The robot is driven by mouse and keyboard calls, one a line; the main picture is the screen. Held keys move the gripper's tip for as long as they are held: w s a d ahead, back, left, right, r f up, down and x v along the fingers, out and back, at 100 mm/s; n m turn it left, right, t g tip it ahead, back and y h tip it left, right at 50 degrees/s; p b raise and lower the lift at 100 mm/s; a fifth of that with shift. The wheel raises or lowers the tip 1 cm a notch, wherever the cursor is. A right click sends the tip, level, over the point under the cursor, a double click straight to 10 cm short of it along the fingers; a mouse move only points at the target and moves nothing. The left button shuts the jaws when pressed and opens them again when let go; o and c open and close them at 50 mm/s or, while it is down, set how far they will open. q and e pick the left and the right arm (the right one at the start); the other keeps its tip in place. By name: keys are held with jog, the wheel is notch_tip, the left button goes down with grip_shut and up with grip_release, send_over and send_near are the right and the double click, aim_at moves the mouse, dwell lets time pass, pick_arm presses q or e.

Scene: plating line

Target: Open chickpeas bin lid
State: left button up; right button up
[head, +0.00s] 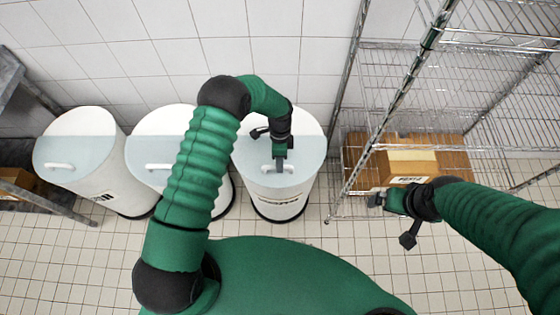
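Three white round bins with pale grey-blue lids stand along the tiled wall. The right bin (247,190) has dark lettering on its front, partly hidden and too small to read. Its lid (304,142) lies flat on it, with a white bar handle (293,168) near the front edge. My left gripper (280,167) points down at this handle, overlapping its middle; whether its fingers close around it is not clear. My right gripper (376,199) is away to the right, in front of the shelf, with nothing visible in it; its finger gap is too small to judge.
The middle bin (151,190) is partly hidden by my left arm. The left bin (97,182) stands beside it, its lid flat. A wire shelf rack (388,105) with cardboard boxes (408,163) is at the right. A metal rack (45,204) edges the left. Tiled floor (80,265) is clear in front.

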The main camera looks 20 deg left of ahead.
pick_arm(q)
jog(key=shift+s+a+f, duration=0.2)
jog(key=shift+s+f, duration=0.15)
jog(key=shift+f, duration=0.2)
jog(key=shift+w+a+f, duration=0.1)
jog(key=shift+a+f, duration=0.15)
jog(key=shift+a, duration=0.05)
jog(key=shift+c, duration=0.3)
jog(key=shift+d+r, duration=0.15)
jog(key=shift+d, duration=0.15)
grip_shut()
jog(key=shift+a, duration=0.1)
